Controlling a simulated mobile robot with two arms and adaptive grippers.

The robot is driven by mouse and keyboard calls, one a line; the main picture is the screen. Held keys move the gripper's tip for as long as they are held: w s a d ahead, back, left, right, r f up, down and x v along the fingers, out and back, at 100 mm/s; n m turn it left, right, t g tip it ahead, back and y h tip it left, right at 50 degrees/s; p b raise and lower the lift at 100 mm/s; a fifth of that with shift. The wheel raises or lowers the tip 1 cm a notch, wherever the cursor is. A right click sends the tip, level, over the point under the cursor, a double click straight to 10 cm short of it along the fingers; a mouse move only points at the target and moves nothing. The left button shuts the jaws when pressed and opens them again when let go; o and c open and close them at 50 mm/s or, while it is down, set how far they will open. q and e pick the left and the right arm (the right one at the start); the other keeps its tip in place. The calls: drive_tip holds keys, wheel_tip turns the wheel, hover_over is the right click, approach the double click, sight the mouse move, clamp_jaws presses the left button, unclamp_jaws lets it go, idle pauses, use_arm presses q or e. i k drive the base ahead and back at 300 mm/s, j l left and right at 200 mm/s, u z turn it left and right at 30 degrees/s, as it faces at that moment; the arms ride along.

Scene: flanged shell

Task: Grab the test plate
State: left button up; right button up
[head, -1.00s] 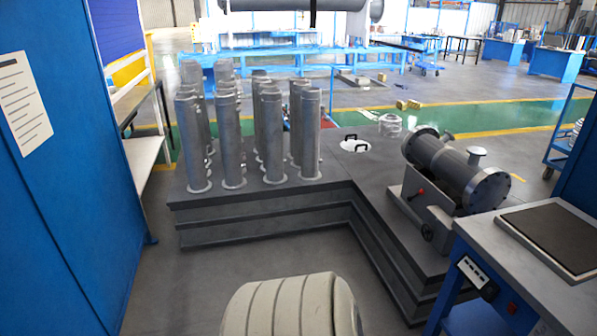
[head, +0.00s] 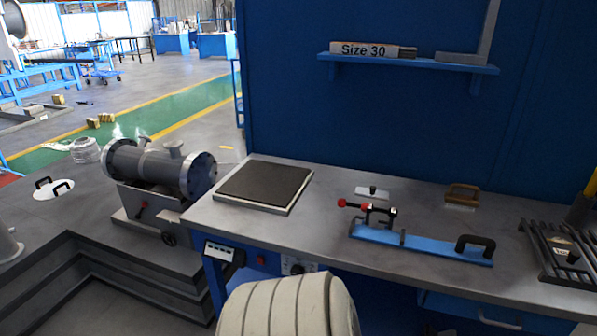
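Neither of my grippers is in view.
A workbench (head: 330,238) fills the right, bearing a dark square pad (head: 265,185), a blue clamp tool (head: 420,242), small handled pieces and a black rack (head: 565,250). A shelf (head: 420,64) holds a "Size 30" box (head: 372,50). Floor shows at lower left.

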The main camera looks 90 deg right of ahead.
sight(372, 192)
drive_tip(key=z, duration=3.3)
drive_tip(key=i+j+u, duration=0.15)
drive_tip(key=i+u, duration=0.15)
